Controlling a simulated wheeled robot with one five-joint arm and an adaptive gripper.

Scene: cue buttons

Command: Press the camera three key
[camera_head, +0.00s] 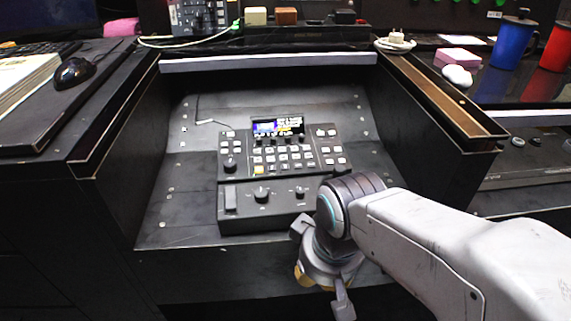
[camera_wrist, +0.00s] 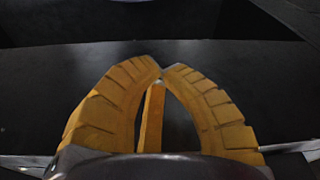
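The black control panel (camera_head: 282,180) sits in the recessed console in the head view. It carries rows of small pale keys (camera_head: 270,158), a lit screen (camera_head: 278,126) and several knobs. One key at the lower left glows yellow (camera_head: 258,169). The key labels are too small to read, so I cannot tell which is camera three.
Raised black side walls (camera_head: 112,150) flank the recess. A mouse (camera_head: 73,72) lies on the left desk. Blue (camera_head: 510,42) and red (camera_head: 556,47) mugs stand at the right. Small blocks (camera_head: 286,16) line the back ledge. Space above the panel's keys is clear.

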